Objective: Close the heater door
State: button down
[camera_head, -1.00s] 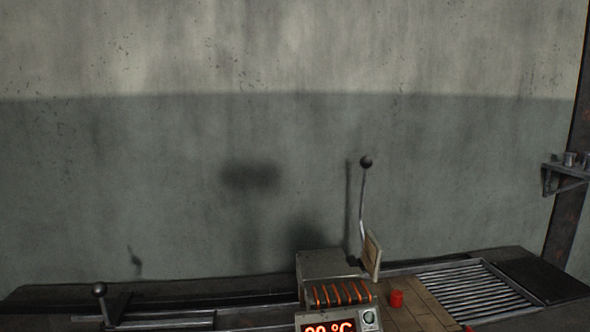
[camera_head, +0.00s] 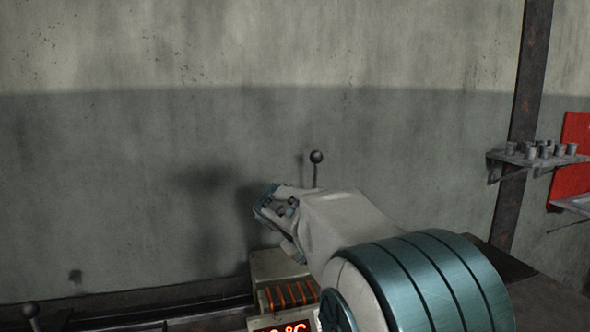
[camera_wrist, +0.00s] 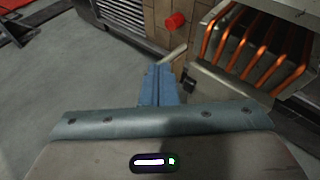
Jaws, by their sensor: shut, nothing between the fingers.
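The heater (camera_head: 275,264) is a pale box with glowing orange coils (camera_head: 290,295) in the head view. The ball-topped lever (camera_head: 316,157) of its door rises behind my arm; the door panel is hidden there. In the wrist view the coils (camera_wrist: 255,45) show at the upper right, with the heater mouth uncovered. My gripper (camera_wrist: 160,68) is shut and empty, its blue fingers left of the coils. A short pale bar (camera_wrist: 173,54) lies just beyond the fingertips; I cannot tell whether it belongs to the door or whether they touch.
A lit temperature display (camera_head: 283,326) sits at the heater's front. A wall shelf (camera_head: 535,158) with several small cups is at right.

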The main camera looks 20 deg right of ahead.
jog(key=w+a+r+n+t+h, duration=0.1)
jog(key=w+a+r+t+h, duration=0.25)
jog(key=w+r, duration=0.45)
jog(key=w+a+r+n+t+h, duration=0.25)
jog(key=w+r+h, duration=0.3)
jog(key=w, duration=0.55)
jog(key=d+g+p, duration=0.1)
jog(key=d+p, duration=0.1)
jog(key=d, duration=0.6)
jog(key=shift+w+d+r+m+p, duration=0.2)
jog(key=shift+w+r+m+p, duration=0.15)
jog(key=shift+w, duration=0.1)
jog(key=shift+f+b, duration=0.15)
jog(key=shift+b, duration=0.2)
